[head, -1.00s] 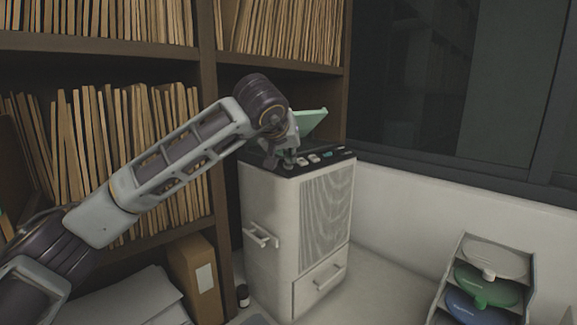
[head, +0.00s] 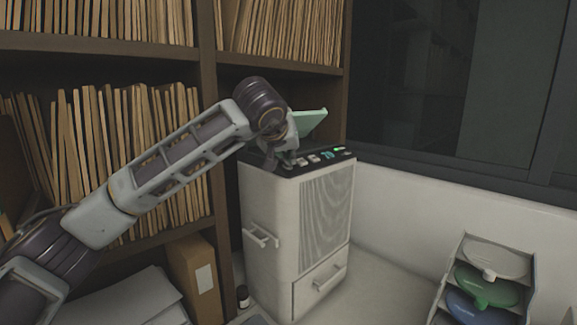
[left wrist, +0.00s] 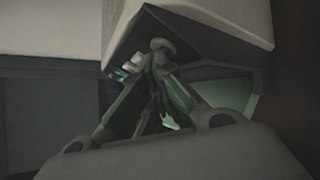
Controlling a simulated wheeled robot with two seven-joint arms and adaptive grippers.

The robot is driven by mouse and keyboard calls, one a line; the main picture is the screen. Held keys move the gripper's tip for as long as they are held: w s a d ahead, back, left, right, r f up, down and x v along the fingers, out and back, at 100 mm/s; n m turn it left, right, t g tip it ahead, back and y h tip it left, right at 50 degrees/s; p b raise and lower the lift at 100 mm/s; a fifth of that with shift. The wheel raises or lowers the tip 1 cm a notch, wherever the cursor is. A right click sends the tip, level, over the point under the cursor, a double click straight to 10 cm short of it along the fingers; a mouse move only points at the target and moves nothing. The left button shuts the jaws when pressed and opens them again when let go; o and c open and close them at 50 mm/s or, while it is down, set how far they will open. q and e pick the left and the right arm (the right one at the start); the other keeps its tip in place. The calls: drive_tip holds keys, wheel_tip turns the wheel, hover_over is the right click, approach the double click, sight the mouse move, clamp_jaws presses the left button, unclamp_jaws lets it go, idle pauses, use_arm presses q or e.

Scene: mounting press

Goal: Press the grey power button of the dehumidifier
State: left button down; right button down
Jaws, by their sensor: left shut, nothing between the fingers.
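The dehumidifier (head: 325,215) is a tall white cabinet with a ribbed front panel, standing against the shelf. Its dark top panel (head: 345,155) carries a row of small buttons, and a green light (head: 339,149) glows near its far right end. My left gripper (head: 289,163) is shut and empty, its tips at the left end of this panel. My right gripper is not in view.
A pale green flap (head: 308,123) stands up behind the gripper. Shelves with folders (head: 125,125) fill the left and back. A rack (head: 440,290) with coloured dishes stands at the right. The floor between rack and dehumidifier is clear.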

use_arm(q)
drive_tip(key=shift+s+d+r+p, duration=0.2)
drive_tip(key=shift+r+p, duration=0.3)
drive_tip(key=shift+r, duration=0.2)
drive_tip(key=shift+r, duration=0.1)
drive_tip(key=r+p, duration=0.1)
drive_tip(key=s+d+r+p, duration=0.1)
drive_tip(key=r, duration=0.1)
drive_tip(key=r+p, duration=0.1)
drive_tip(key=shift+s+d+r, duration=0.15)
drive_tip(key=shift+s+d, duration=0.15)
idle(0.6)
idle(0.6)
